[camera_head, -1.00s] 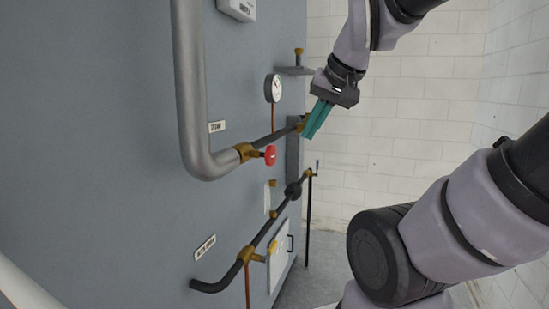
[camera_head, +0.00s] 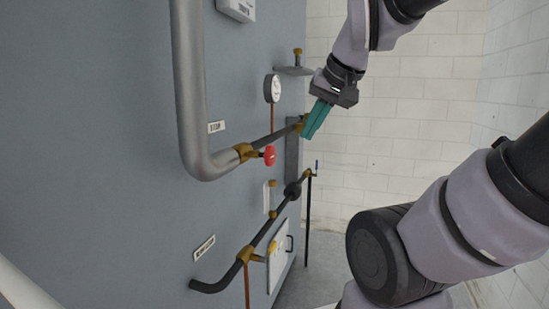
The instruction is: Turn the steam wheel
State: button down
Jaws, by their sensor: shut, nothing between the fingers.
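The steam wheel is a small red wheel (camera_head: 270,156) on a brass valve body (camera_head: 246,152). It sits at the lower end of a thick grey pipe (camera_head: 190,90) on the blue-grey washer wall (camera_head: 110,180). A small white label (camera_head: 217,127) is on the wall just above the valve. My gripper (camera_head: 310,134) has teal fingers, which are shut with nothing between them. It points down and left, above and to the right of the red wheel in the picture, and is apart from it. The fingertips show close to the far brass fitting; whether they touch it I cannot tell.
A round gauge (camera_head: 272,88) is above the valve. A lower dark pipe (camera_head: 268,228) with brass fittings and a second label (camera_head: 204,248) runs beneath. A white tiled wall (camera_head: 400,150) stands behind. Grey floor (camera_head: 312,288) shows at the bottom.

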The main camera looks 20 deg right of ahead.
aim_at(269, 156)
jog(key=k+l+u, duration=0.1)
jog(key=l, duration=0.35)
jog(key=k+l+u, duration=0.1)
jog(key=l, duration=0.35)
jog(key=k+l+u, duration=0.1)
jog(key=l, duration=0.35)
jog(key=j+z, duration=0.15)
jog(key=z, duration=0.6)
